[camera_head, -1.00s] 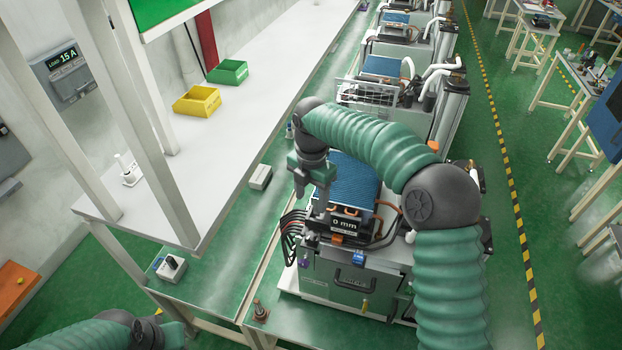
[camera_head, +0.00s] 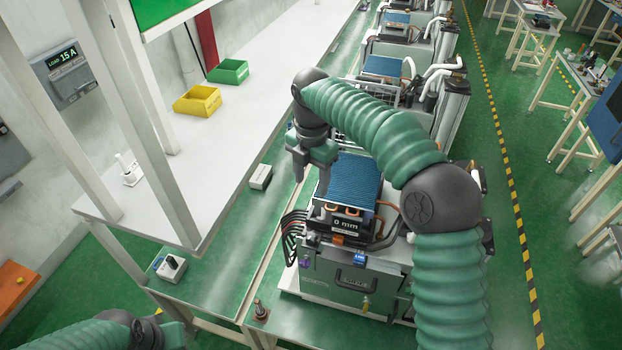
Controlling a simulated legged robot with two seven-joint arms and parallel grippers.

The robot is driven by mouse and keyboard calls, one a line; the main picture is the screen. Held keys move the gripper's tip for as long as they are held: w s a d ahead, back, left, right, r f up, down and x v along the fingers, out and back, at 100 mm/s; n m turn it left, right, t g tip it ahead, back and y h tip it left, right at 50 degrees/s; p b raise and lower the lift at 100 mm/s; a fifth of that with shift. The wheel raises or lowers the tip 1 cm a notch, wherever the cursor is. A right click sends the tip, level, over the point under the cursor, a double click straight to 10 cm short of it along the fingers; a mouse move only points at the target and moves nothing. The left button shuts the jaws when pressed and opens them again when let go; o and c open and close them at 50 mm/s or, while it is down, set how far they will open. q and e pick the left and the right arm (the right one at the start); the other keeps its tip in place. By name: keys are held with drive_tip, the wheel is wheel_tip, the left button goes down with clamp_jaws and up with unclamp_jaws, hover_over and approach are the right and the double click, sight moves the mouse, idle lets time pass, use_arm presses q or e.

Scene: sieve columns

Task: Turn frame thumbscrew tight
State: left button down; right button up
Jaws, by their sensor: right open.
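My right gripper (camera_head: 311,184) is open and empty, pointing down beside the left edge of the blue ribbed top (camera_head: 352,183) of the nearest unit. I cannot tell whether its fingers touch anything. Below it is a black block with a "0 mm" display (camera_head: 346,224). I cannot make out the frame thumbscrew for certain. A small brass-coloured part (camera_head: 365,303) shows on the unit's grey front, and a small upright bolt-like piece (camera_head: 260,309) stands on the bench to its left. My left gripper (camera_head: 174,334) is partly in view at the bottom left, its jaws unclear.
More similar units stand in a row behind. A white shelf (camera_head: 237,125) carries a yellow bin (camera_head: 197,101) and a green bin (camera_head: 229,72). A small grey box (camera_head: 260,177) and a switch box (camera_head: 170,268) sit on the green bench. White posts rise at left.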

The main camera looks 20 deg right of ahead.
wheel_tip(320, 180, up, 12)
idle(0.6)
drive_tip(key=shift+f, duration=0.1)
